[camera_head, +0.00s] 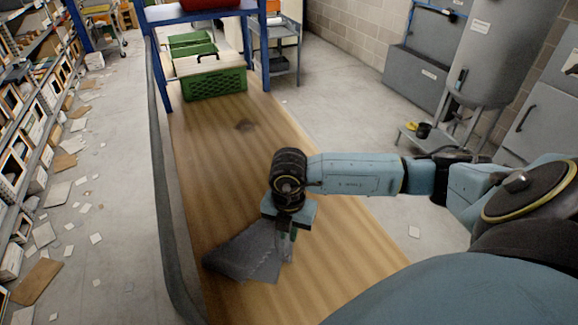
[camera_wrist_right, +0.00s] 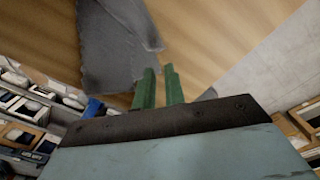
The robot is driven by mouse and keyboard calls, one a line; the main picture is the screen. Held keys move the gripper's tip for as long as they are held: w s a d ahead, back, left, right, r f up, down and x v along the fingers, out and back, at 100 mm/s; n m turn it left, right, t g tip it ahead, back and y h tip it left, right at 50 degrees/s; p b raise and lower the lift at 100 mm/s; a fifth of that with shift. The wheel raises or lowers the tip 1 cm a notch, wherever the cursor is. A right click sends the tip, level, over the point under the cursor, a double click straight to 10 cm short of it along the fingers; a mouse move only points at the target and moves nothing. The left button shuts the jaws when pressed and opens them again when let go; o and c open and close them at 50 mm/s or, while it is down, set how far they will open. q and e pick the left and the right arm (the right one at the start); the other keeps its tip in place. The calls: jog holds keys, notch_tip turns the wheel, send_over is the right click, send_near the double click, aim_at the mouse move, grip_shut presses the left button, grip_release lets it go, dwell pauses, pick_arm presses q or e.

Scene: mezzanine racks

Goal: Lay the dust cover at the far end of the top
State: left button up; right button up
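The dust cover (camera_head: 243,256) is a dark grey, crumpled sheet on the near part of the wooden top (camera_head: 215,145). It spreads left and toward me from my right gripper (camera_head: 288,236), which is low over the top. In the right wrist view, the cover (camera_wrist_right: 112,45) reaches the green fingertips (camera_wrist_right: 159,68). The fingers are close together with a narrow gap and look shut on the cover's edge, though the pinched part is hidden. The cover's folds seem to rise toward the gripper. My left gripper is not in view.
A green crate (camera_head: 214,86) stands at the far end, under a blue-framed rack (camera_head: 205,13). A grey rim (camera_head: 163,190) runs along the left edge. Loaded shelves (camera_head: 35,125) stand left across a littered floor.

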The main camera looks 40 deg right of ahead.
jog(key=w+d+f, duration=0.1)
jog(key=w+d, duration=0.1)
jog(key=w, duration=0.2)
jog(key=w+d+f, duration=0.1)
jog(key=w, duration=0.3)
jog(key=w+d+f, duration=0.2)
jog(key=w, duration=0.1)
jog(key=shift+w+d, duration=0.3)
jog(key=shift+w, duration=0.1)
grip_shut()
notch_tip(320, 180, down, 2)
jog(key=shift+w, duration=0.1)
jog(key=shift+f, duration=0.45)
jog(key=shift+f+b, duration=1.4)
jog(key=shift+f, duration=0.5)
jog(key=shift+r, duration=0.1)
jog(key=shift+r, duration=0.1)
